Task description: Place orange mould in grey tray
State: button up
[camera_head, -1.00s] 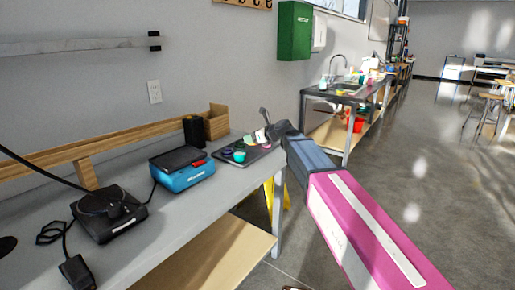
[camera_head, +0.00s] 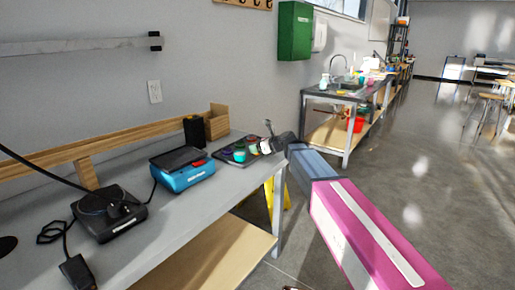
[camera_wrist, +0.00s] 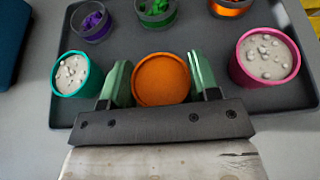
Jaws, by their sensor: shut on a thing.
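The orange mould (camera_wrist: 161,79) is a round, open-topped cup between the green fingers of my gripper (camera_wrist: 161,84) in the wrist view. The gripper is shut on it from both sides. The dark grey tray (camera_wrist: 200,48) lies behind the mould in that view, and the mould overlaps its near middle part. I cannot tell whether the mould touches the tray. In the head view, the tray (camera_head: 228,158) is at the far right end of the bench, with my gripper (camera_head: 267,143) at its right side. The orange mould is not clear there.
On the tray are a teal cup (camera_wrist: 77,76) and a pink cup (camera_wrist: 266,58) with pale contents, and bowls of purple (camera_wrist: 95,24), green (camera_wrist: 155,10) and orange (camera_wrist: 230,5) pieces. A blue device (camera_head: 183,172) stands left of the tray on the bench.

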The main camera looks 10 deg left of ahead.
jog(key=o, duration=1)
jog(key=shift+f, duration=0.1)
jog(key=v, duration=1.2)
jog(key=s+d+f+n+g+h, duration=0.1)
jog(key=s+d+f+n+h, duration=0.3)
jog(key=d+f, duration=0.45)
jog(key=s+d+f+n+g+h, duration=0.1)
jog(key=s+d+f+n+h, duration=0.15)
jog(key=d+f+n, duration=0.55)
jog(key=s+d+f+n+g+h, duration=0.1)
jog(key=s+d+f+n+h, duration=0.2)
jog(key=d, duration=0.6)
jog(key=s+d+f+n+g+h, duration=0.2)
jog(key=s+d+f+n+h, duration=0.1)
jog(key=s+d+f+n, duration=0.4)
jog(key=s+d+f, duration=0.1)
jog(key=s+f, duration=0.2)
jog(key=s, duration=0.1)
jog(key=shift+d+f, duration=0.2)
jog(key=shift+d, duration=0.2)
